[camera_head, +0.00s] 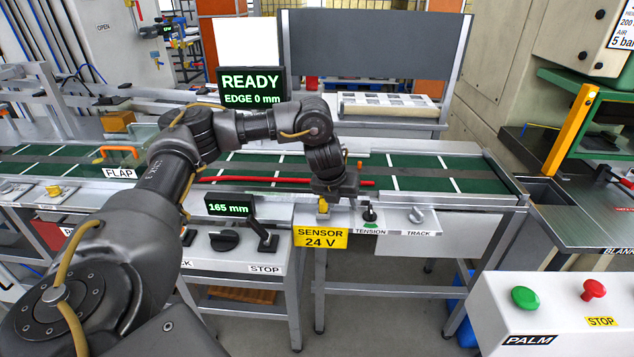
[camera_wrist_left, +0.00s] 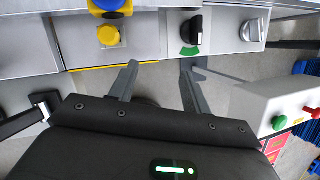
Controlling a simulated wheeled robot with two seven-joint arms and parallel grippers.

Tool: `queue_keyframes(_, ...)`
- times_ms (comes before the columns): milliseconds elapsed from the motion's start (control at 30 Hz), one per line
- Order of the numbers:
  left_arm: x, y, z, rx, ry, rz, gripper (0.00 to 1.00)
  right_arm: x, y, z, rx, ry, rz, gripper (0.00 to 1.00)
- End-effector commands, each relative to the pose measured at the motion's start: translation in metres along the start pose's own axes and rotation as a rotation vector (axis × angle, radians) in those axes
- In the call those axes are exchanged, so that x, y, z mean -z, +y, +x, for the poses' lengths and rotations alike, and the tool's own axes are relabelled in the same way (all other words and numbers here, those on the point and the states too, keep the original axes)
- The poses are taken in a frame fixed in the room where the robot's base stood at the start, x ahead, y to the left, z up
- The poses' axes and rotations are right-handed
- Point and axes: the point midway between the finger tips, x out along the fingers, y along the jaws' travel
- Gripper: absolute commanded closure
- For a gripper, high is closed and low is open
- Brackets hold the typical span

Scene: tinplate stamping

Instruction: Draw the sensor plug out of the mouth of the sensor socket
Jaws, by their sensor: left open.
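A small yellow piece (camera_head: 323,207), which looks like the sensor plug, stands above the yellow SENSOR 24 V sign (camera_head: 320,238) at the conveyor's front edge. In the left wrist view a yellow block with a round top (camera_wrist_left: 109,37) sits on the grey ledge, with a blue-and-yellow round part (camera_wrist_left: 109,6) behind it. The socket mouth cannot be made out. My left gripper (camera_head: 338,198) is just right of the yellow piece in the head view. In the wrist view its two fingers (camera_wrist_left: 160,72) are spread and empty, right of the yellow block. My right gripper is not seen.
The black TENSION knob (camera_head: 369,213) and grey TRACK knob (camera_head: 416,215) stand close on the right. A red rod (camera_head: 240,179) lies along the green belt (camera_head: 430,184). A 165 mm display (camera_head: 229,206) and a PALM button box (camera_head: 560,310) stand nearby.

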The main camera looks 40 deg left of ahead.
Motion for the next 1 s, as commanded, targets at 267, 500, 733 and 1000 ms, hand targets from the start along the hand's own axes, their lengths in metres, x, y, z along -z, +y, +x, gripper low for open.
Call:
queue_keyframes(267, -0.011, 0.057, -0.051, -0.137, -0.028, 0.082, 0.52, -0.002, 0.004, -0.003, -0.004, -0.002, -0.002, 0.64)
queue_keyframes(500, -0.010, 0.060, -0.047, -0.144, -0.026, 0.084, 0.52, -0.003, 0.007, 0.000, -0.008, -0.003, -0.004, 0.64)
queue_keyframes(733, -0.010, 0.065, -0.013, -0.143, -0.023, 0.081, 0.52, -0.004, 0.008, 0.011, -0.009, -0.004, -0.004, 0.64)
queue_keyframes(1000, -0.014, 0.071, 0.030, -0.145, -0.026, 0.083, 0.52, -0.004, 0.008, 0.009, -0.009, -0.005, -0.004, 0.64)
